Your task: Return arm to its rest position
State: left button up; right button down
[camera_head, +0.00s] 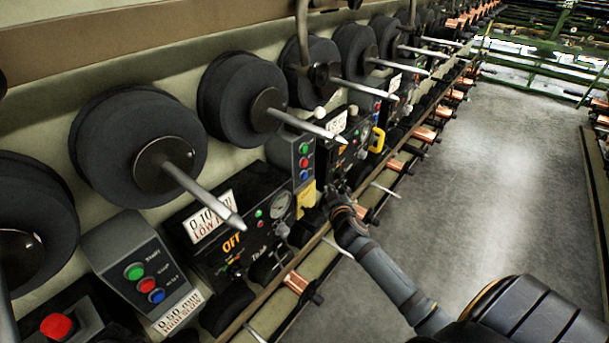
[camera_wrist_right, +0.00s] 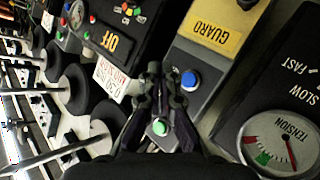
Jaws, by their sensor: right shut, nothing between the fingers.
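My right gripper (camera_head: 336,192) reaches in from the lower right to the machine front, close to the yellow guard plate (camera_head: 304,195) and below a grey button box (camera_head: 296,148). In the right wrist view its fingers (camera_wrist_right: 157,72) are together, with nothing between them. They overlap the button box, with the green button (camera_wrist_right: 160,127) and the blue button (camera_wrist_right: 189,80) visible around them. I cannot tell whether the fingertips touch the box. My right arm is stretched out over the aisle edge. My left gripper is not in view.
Black spools (camera_head: 120,140) with protruding metal spindles (camera_head: 205,195) line the wall. The copper-coloured rollers (camera_head: 298,283) stick out along the lower rail. The yellow GUARD plate (camera_wrist_right: 212,27) and tension dial (camera_wrist_right: 280,143) are close to the gripper. The grey aisle floor (camera_head: 500,180) is clear.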

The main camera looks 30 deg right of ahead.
dwell(0.6)
jog(key=s+f+g+y, duration=0.1)
jog(key=s+f+g, duration=0.1)
jog(key=s+f, duration=0.65)
jog(key=s+a+f+g+y, duration=0.1)
jog(key=s+f+g, duration=0.2)
jog(key=f, duration=1.1)
jog(key=s+f+g, duration=0.2)
jog(key=s+f, duration=0.4)
jog(key=f, duration=0.6)
jog(key=s+a+f+g, duration=0.1)
jog(key=s+a+f, duration=0.2)
jog(key=s, duration=0.6)
jog(key=s+a+f+g+y, duration=0.1)
jog(key=s+a+f+g, duration=0.1)
jog(key=s+f, duration=0.4)
jog(key=s+a+f+m+g+y, duration=0.1)
jog(key=s+f, duration=0.4)
jog(key=s, duration=0.8)
jog(key=a+g, duration=0.1)
jog(key=a, duration=0.1)
jog(key=shift+s+a+f, duration=0.25)
jog(key=shift+s+a, duration=0.05)
jog(key=shift+s, duration=0.05)
